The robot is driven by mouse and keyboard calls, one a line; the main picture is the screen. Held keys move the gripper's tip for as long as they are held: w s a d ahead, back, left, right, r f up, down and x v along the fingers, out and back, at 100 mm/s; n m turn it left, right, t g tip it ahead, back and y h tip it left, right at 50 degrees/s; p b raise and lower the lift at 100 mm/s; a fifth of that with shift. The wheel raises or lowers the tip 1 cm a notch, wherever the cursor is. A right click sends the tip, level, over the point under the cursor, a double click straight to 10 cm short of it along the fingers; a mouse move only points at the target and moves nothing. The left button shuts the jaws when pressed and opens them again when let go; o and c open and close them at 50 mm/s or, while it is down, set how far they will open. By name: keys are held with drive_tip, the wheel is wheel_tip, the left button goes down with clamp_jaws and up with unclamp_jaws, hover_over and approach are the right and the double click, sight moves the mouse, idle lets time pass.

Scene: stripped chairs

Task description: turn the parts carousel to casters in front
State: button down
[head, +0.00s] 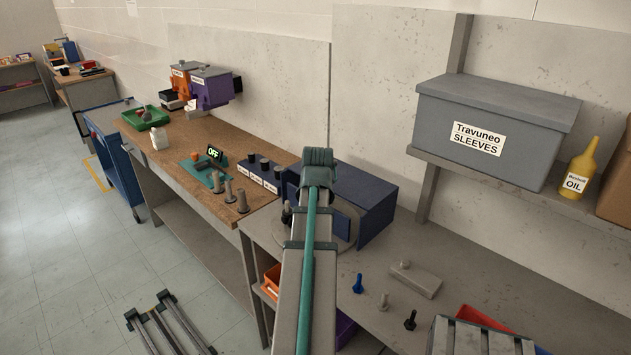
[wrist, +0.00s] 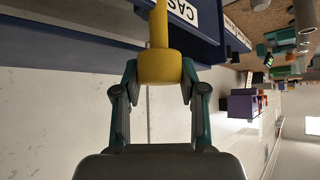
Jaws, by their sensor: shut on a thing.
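The parts carousel shows in the head view as a dark blue housing (head: 373,205) on the bench, with a grey round part at its front, partly hidden by my arm. A yellow knob (wrist: 160,66) on a yellow stem stands beside this blue part. My gripper (wrist: 158,80) has one finger on each side of the knob and is shut on it. In the head view my arm hides the gripper and knob.
A blue block with black knobs (head: 260,175) and grey posts (head: 241,201) stand left of my arm. A blue bolt (head: 357,284), other small parts and a grey block (head: 415,279) lie to the right. A grey bin marked SLEEVES (head: 485,130) sits on the shelf above.

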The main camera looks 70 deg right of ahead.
idle(0.6)
drive_tip(key=c, duration=0.6)
unclamp_jaws()
drive_tip(key=shift+c, duration=0.2)
drive_tip(key=v, duration=1.2)
